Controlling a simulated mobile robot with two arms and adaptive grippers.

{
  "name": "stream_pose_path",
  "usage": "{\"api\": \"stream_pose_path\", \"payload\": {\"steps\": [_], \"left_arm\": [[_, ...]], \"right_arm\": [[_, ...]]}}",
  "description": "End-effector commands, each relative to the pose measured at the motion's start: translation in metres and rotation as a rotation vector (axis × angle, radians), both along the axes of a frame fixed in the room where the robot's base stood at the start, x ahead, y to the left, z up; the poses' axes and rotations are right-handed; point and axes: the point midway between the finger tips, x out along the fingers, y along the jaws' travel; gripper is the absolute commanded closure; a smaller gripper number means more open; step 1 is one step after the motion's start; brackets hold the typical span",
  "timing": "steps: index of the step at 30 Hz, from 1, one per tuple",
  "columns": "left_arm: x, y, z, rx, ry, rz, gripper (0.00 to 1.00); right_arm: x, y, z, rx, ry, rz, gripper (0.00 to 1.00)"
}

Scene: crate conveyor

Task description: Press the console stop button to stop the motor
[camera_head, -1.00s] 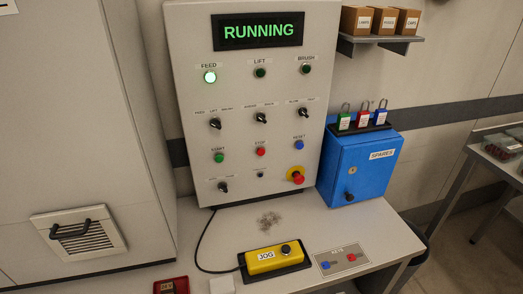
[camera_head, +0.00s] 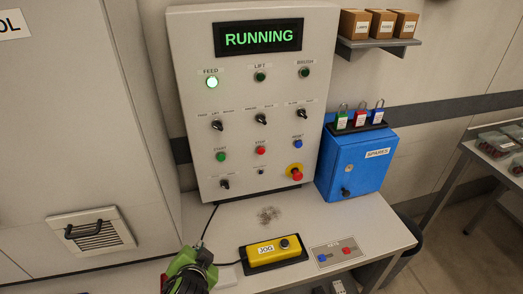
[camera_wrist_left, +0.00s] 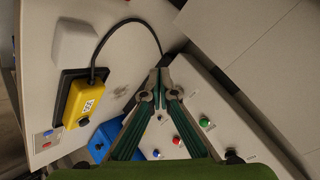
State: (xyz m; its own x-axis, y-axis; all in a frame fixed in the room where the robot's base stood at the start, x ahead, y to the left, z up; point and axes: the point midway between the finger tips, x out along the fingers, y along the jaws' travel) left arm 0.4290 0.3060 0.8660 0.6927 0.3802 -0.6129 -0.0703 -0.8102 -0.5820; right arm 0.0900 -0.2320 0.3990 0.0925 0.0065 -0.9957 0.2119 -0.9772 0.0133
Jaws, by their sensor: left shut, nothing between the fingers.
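The grey console (camera_head: 252,110) stands at the back of the table with a lit RUNNING display (camera_head: 258,37). Its red STOP button (camera_head: 261,150) sits between the green START button (camera_head: 221,157) and the blue RESET button (camera_head: 298,144). The STOP button also shows in the left wrist view (camera_wrist_left: 177,140). My left gripper (camera_head: 200,244) is low in the head view, below and left of the buttons and apart from them. In the left wrist view its fingers (camera_wrist_left: 159,74) meet at the tips and hold nothing. My right gripper is not in view.
A red emergency knob (camera_head: 296,174) on a yellow ring is at the console's lower right. The yellow JOG box (camera_head: 268,252) lies on the table with a cable. The blue SPARES box (camera_head: 358,165) stands to the right, with padlocks on top.

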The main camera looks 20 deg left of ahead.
Motion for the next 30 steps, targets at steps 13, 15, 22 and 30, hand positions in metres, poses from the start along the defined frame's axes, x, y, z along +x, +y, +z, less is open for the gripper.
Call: {"api": "stream_pose_path", "payload": {"steps": [13, 15, 22, 30], "left_arm": [[0.182, -0.073, 0.139, 1.228, -0.427, -0.652, 1.0], [0.194, -0.097, 0.132, 1.356, -0.423, -0.768, 1.0], [0.209, -0.133, 0.109, 1.554, -0.395, -0.973, 1.0], [0.209, -0.135, 0.107, 1.564, -0.392, -0.986, 1.0]], "right_arm": [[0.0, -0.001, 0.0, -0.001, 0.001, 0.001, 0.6], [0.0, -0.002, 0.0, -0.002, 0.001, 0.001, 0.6], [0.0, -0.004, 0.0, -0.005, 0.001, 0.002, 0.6], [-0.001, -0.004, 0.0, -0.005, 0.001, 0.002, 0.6]]}}
